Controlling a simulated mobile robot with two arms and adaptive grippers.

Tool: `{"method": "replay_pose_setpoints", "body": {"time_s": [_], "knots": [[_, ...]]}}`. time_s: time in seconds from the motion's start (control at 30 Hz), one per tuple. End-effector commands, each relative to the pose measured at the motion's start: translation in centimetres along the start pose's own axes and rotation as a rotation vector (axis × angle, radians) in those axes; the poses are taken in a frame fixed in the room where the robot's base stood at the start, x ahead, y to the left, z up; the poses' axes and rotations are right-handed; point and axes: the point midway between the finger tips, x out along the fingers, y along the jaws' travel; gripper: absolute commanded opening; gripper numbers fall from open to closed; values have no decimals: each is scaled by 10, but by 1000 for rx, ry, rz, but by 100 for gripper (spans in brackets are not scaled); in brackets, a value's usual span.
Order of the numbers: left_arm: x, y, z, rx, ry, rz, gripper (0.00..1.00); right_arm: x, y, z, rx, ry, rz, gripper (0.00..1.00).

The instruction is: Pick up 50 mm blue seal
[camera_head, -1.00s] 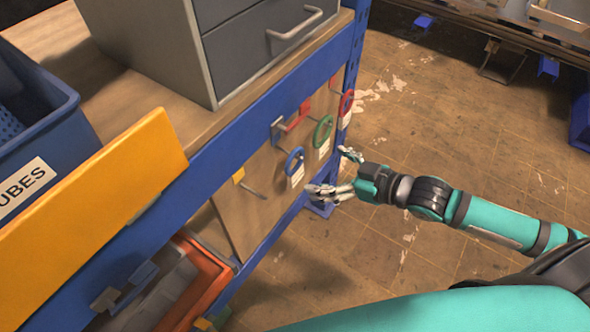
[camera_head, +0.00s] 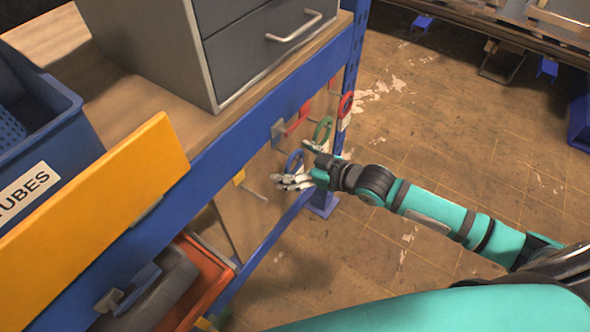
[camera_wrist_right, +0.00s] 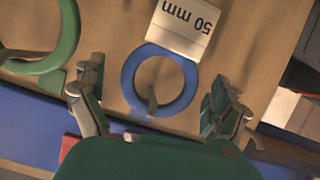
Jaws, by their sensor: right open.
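The blue seal (camera_wrist_right: 128,82) is a ring hanging on a peg on the brown board, with a white tag marked "50 mm" (camera_wrist_right: 184,27) beside it in the right wrist view. In the head view the blue seal (camera_head: 293,160) is partly covered by my right gripper (camera_head: 305,166). In the right wrist view my right gripper (camera_wrist_right: 155,108) is open, its fingers to either side of the blue seal, with nothing held between them. My left gripper is in neither view.
A green seal (camera_head: 322,130) and red seals (camera_head: 346,103) hang farther along the same board. The board sits under the blue-edged workbench, which carries a grey drawer cabinet (camera_head: 245,60) and a blue bin (camera_head: 40,130). A yellow panel (camera_head: 95,200) stands at the bench edge. Open floor lies to the right.

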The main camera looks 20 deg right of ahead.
Motion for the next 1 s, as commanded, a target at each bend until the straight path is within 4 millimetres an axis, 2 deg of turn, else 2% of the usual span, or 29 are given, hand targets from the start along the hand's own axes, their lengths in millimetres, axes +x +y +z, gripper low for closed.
{"method": "replay_pose_setpoints", "body": {"time_s": [0.07, 0.5, 0.83, 1.0], "knots": [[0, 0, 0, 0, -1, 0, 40, 0, 0, 0, 0, 0, 0, 100], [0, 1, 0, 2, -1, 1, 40, -1, 0, 0, 0, 0, 1, 42], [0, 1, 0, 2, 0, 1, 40, -2, 1, -3, 0, 1, 1, 40], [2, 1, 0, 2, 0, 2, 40, -6, 2, -15, 0, 4, 1, 40]]}}
